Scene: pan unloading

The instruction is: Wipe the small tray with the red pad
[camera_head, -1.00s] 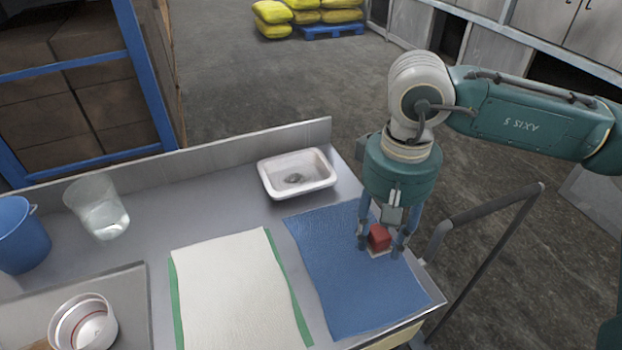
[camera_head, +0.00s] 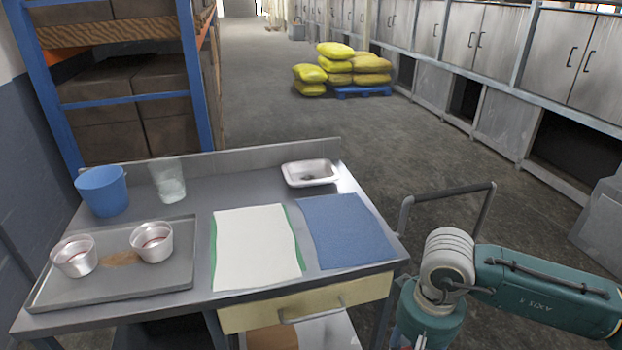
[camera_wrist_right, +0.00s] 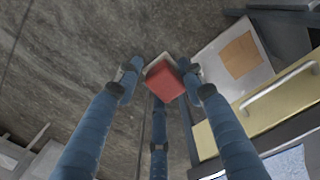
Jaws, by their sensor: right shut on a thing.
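The small white tray (camera_head: 312,184) stands at the back right of the table, with a dark spot on its floor. The red pad (camera_wrist_right: 165,85), a red block on a pale base, is between the fingers of my right gripper (camera_wrist_right: 163,79), which is shut on it. In the wrist view the pad is above the floor, beside the table's drawer. In the head view my right arm is low at the right, off the table, and the fingers are mostly cut off by the bottom edge. My left gripper is not in view.
A blue cloth (camera_head: 347,232) and a white cloth (camera_head: 255,245) on green lie in front. A large grey tray (camera_head: 120,292) holds two metal cups and has a brown stain. A glass (camera_head: 168,182) and blue bucket (camera_head: 102,191) stand behind. A grey rail (camera_head: 450,193) rises at right.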

